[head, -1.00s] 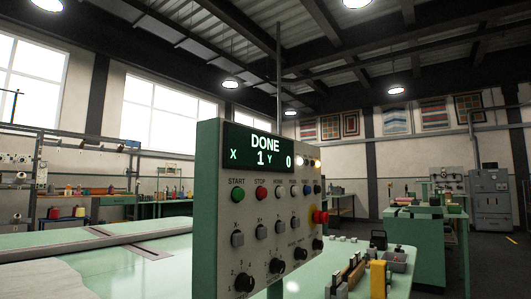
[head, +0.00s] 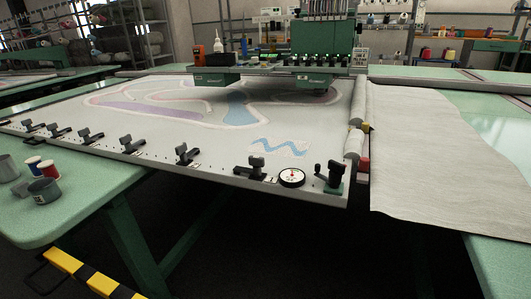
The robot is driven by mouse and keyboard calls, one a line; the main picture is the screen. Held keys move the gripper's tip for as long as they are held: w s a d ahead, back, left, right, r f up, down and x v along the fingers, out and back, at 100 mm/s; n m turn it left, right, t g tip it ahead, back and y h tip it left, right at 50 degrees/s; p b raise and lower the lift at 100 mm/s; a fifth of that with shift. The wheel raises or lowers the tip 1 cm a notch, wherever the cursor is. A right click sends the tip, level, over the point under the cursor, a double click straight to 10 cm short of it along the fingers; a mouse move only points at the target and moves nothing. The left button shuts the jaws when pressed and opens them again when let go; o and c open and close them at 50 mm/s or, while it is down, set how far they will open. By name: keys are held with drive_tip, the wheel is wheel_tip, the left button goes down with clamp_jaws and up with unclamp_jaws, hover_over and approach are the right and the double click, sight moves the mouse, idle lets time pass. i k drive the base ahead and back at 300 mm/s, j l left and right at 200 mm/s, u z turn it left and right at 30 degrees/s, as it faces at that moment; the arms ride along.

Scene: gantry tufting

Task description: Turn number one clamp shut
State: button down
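Several black clamps stand in a row along the near edge of the white cloth on the tufting frame. The rightmost clamp (head: 255,168) is beside a round dial gauge (head: 291,177). Farther left are another clamp (head: 184,155), one more (head: 130,146) and smaller ones towards the left edge. Small white labels sit by the clamps, but their numbers are too small to read, so I cannot tell which is number one. Whether each handle is open or shut is also unclear. My gripper is not in view.
A black crank (head: 331,178) stands at the frame's near right corner. Grey cups (head: 44,190) and thread spools (head: 48,169) stand on the green table (head: 95,205) at left. A yellow-black barrier (head: 85,272) is low in front. The green tufting head (head: 320,48) is behind.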

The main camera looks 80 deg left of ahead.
sight(257, 162)
drive_tip(key=k+l+u, duration=0.1)
drive_tip(key=u, duration=0.25)
drive_tip(key=k+u, duration=0.35)
drive_tip(key=u, duration=1.1)
drive_tip(key=i+l, duration=0.1)
drive_tip(key=i, duration=0.45)
